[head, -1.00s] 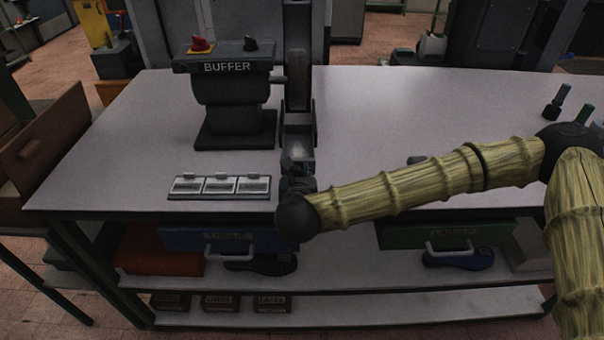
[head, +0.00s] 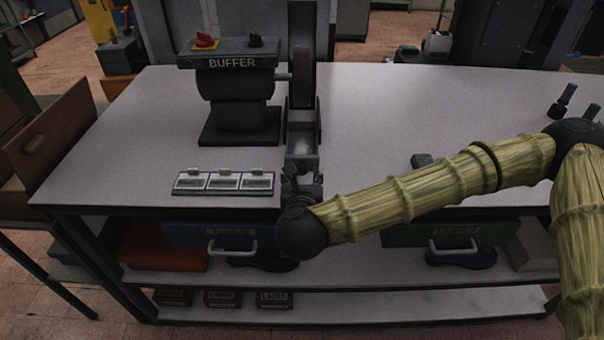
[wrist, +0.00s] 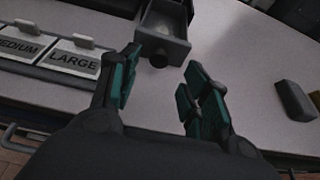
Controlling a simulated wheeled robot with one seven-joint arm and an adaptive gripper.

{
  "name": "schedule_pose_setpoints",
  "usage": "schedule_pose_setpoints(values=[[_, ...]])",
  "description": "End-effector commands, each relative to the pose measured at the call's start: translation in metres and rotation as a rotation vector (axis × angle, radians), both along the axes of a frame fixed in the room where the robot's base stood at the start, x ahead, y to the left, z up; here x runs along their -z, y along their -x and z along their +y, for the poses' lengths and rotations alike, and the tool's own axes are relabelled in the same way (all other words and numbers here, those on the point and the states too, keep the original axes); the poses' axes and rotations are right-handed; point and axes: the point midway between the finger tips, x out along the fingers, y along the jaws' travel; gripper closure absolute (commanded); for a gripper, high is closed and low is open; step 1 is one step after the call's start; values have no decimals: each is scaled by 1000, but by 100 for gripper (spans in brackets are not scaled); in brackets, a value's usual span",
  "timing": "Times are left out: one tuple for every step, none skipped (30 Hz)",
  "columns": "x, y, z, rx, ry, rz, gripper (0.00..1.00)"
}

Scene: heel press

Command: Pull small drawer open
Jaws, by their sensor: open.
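In the head view the grey box (head: 302,150) is below the buffer wheel. My gripper (wrist: 160,78) is open and empty, its green-padded fingers apart. The knob lies just beyond the fingertips, roughly centred in the gap; I cannot tell any contact. In the head view my gripper (head: 300,187) is over the bench's front edge, partly hidden by my wrist.
The BUFFER machine (head: 235,90) stands behind on the bench (head: 420,110). Labelled size trays (head: 223,181) lie to the left, a dark block (head: 422,160) to the right. Blue (head: 190,235) and green (head: 405,237) drawers with handles are under the bench top.

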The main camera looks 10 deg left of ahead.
Motion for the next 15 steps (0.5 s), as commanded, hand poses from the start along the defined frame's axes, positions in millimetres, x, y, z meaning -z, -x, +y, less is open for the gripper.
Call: schedule_pose_setpoints(values=[[-4, 9, -1, -3, 0, 1, 53], [-6, 14, -2, -3, 0, 1, 53], [-8, 20, -3, -2, 0, 1, 53], [-10, 25, -4, -2, -1, 1, 53], [-12, 29, -5, -2, -1, 0, 53], [-14, 34, -6, -1, -2, 0, 53], [-16, 37, -6, -1, -2, 0, 53], [-17, 40, -7, -1, -1, 0, 53], [-19, 44, -8, -1, -1, 0, 53], [-19, 46, -8, -1, -1, 0, 53], [-20, 48, -9, -1, -1, 0, 53], [-21, 50, -9, 0, -1, 0, 53], [-22, 51, -10, 1, -1, 0, 53], [-22, 52, -10, 1, -1, 0, 53], [-22, 53, -10, 1, -1, 0, 53]])
